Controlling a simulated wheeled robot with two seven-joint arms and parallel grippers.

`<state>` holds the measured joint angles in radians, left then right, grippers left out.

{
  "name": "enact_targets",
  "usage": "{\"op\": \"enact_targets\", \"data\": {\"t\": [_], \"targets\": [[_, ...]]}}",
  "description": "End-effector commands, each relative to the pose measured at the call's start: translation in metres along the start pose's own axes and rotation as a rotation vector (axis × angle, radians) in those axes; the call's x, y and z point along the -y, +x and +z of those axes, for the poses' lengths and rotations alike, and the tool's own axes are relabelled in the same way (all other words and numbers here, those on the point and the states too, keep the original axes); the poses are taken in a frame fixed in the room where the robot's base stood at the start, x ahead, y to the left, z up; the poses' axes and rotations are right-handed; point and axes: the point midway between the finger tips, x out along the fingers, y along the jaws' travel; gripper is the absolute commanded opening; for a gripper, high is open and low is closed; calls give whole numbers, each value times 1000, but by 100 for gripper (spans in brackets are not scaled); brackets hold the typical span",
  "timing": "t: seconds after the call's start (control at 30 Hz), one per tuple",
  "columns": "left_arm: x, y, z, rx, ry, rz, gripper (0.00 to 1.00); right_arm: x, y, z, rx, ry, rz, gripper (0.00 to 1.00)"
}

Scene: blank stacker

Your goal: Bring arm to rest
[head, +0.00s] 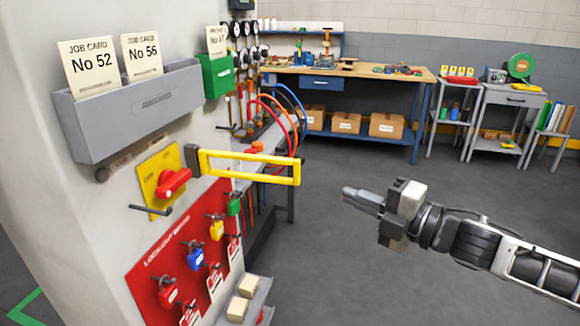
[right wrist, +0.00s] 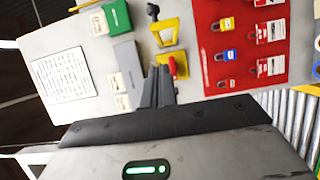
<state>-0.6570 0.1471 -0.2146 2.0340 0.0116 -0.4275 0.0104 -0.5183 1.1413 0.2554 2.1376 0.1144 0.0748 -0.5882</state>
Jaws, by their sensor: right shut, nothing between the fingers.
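My right arm comes in from the right in the head view. Its gripper (head: 362,198) is shut and empty, held in the open air over the grey floor, to the right of the wall panel and apart from it. In the right wrist view the shut fingers (right wrist: 160,75) point toward the panel, with a red rotary handle (right wrist: 178,68) seen just beyond them. In the head view that red handle (head: 173,182) sits on a yellow plate. My left gripper is in neither view.
A yellow hinged bar (head: 245,156) juts from the wall toward my right gripper, with a gap between. A grey card holder (head: 130,108) and a red lockout board (head: 180,265) with padlocks are on the wall. A workbench (head: 350,72) stands behind. The floor around the arm is clear.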

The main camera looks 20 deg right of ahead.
Motion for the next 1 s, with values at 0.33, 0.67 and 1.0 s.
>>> {"op": "enact_targets", "data": {"t": [0.33, 0.67, 1.0], "targets": [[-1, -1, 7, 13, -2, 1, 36, 73, -19, 2, 146, 296, -67, 0], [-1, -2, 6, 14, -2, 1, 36, 264, -60, -120, 533, 1231, -262, 0], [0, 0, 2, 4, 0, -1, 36, 304, -58, -212, 666, 1616, -340, 0]]}}
